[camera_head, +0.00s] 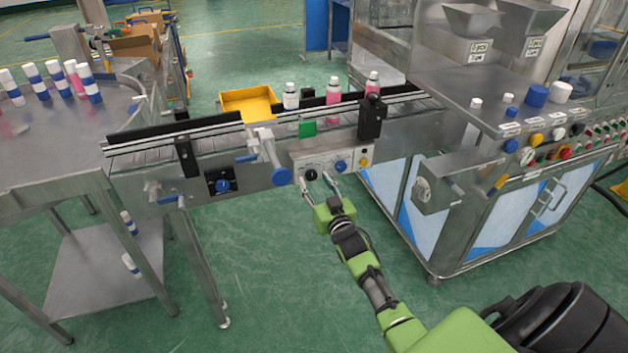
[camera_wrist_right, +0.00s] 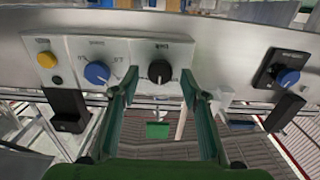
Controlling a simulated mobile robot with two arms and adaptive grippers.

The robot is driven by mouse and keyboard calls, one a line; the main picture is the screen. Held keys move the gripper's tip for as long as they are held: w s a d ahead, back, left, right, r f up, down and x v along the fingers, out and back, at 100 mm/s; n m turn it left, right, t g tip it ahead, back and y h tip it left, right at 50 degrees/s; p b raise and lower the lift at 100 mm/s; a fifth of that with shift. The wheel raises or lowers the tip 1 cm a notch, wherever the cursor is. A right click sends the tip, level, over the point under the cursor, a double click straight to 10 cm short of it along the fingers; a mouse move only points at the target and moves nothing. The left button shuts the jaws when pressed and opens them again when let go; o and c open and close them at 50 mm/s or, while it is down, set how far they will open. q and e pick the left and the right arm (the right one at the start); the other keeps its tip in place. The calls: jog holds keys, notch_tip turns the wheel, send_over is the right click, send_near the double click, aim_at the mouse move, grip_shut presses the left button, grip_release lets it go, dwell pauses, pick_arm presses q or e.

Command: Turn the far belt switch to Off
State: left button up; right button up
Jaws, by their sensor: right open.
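A grey control panel (camera_head: 326,164) on the conveyor's front side carries a black knob (camera_head: 311,174), a blue knob (camera_head: 341,166) and a yellow button (camera_head: 364,161). My right gripper (camera_head: 314,179) is open in front of the black knob. In the right wrist view, its two fingers stand on either side of the black knob (camera_wrist_right: 160,72), with visible gaps. The blue knob (camera_wrist_right: 97,72) is left of the fingers there. Another blue knob (camera_head: 222,186) sits on a black plate farther left along the conveyor. The panel labels are too small to read surely. My left gripper is not in view.
Bottles, including a pink one (camera_head: 333,91), stand on the conveyor (camera_head: 150,158) behind the panel. A steel machine (camera_head: 470,140) stands at the right. Green floor (camera_head: 260,270) in front is clear.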

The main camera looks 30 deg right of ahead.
jog(key=shift+w+d, duration=0.2)
jog(key=shift+w, duration=0.5)
jog(key=c, duration=1.1)
jog(key=shift+n, duration=0.4)
jog(key=n, duration=0.4)
jog(key=shift+f+n+b, duration=0.1)
jog(key=shift+n+b, duration=0.2)
jog(key=shift+b, duration=0.1)
jog(key=shift+n+b, duration=0.55)
jog(key=shift+n, duration=1.75)
jog(key=o, duration=1.1)
